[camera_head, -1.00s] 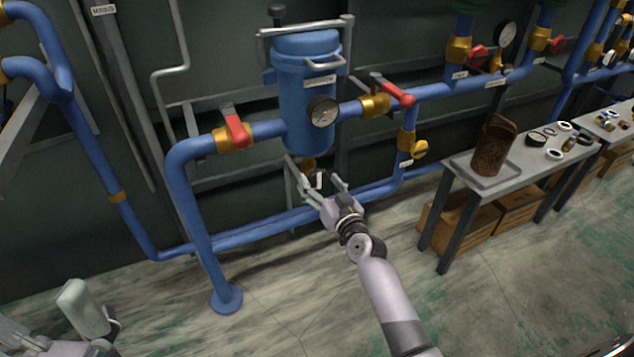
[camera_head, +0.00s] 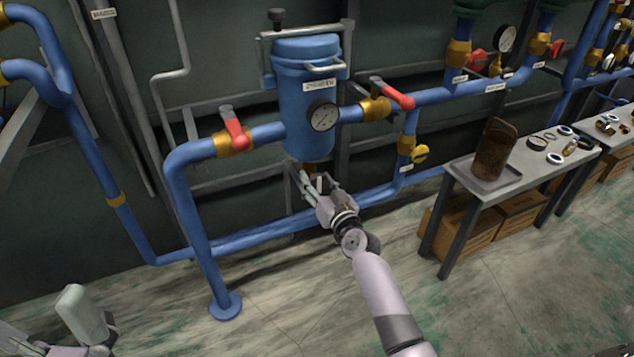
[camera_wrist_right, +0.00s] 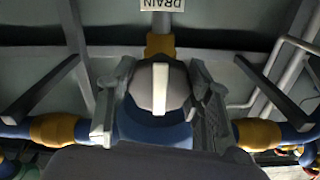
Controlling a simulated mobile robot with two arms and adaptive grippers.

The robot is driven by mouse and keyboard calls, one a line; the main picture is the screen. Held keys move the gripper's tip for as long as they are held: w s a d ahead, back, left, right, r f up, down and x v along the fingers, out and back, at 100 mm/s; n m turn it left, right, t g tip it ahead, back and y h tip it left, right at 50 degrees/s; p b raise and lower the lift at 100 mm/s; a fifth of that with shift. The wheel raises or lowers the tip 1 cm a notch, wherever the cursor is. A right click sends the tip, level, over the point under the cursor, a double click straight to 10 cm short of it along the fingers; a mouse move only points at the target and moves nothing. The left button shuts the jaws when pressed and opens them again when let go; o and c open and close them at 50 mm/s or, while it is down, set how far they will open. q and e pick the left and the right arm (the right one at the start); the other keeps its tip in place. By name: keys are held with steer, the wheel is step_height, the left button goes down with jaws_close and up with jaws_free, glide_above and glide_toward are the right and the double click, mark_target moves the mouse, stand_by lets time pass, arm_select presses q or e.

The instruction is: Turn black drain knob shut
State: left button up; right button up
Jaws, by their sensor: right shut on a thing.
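The blue filter canister (camera_head: 305,120) hangs between red-handled valves. My right gripper (camera_head: 312,183) is at its underside, and its fingers hide most of the drain fitting there. In the right wrist view, the drain knob (camera_wrist_right: 147,92) shows as a dark grey rounded cap with a white bar across it. A brass fitting (camera_wrist_right: 160,46) and an upside-down DRAIN label (camera_wrist_right: 162,5) are above it in the picture. My right gripper (camera_wrist_right: 157,105) is shut on the knob, one finger on each side. Part of my left gripper (camera_head: 85,315) shows at the lower left, away from the pipes.
A lower blue pipe (camera_head: 262,234) runs behind my right arm. A table (camera_head: 520,165) with a rusty filter (camera_head: 494,150) stands right. The front floor is clear.

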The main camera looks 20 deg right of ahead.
steer(key=c, duration=0.4)
steer(key=shift+c, duration=0.2)
steer(key=shift+m, duration=0.4)
steer(key=m+p, duration=0.1)
steer(key=m, duration=0.6)
steer(key=shift+p, duration=0.3)
steer(key=m, duration=1)
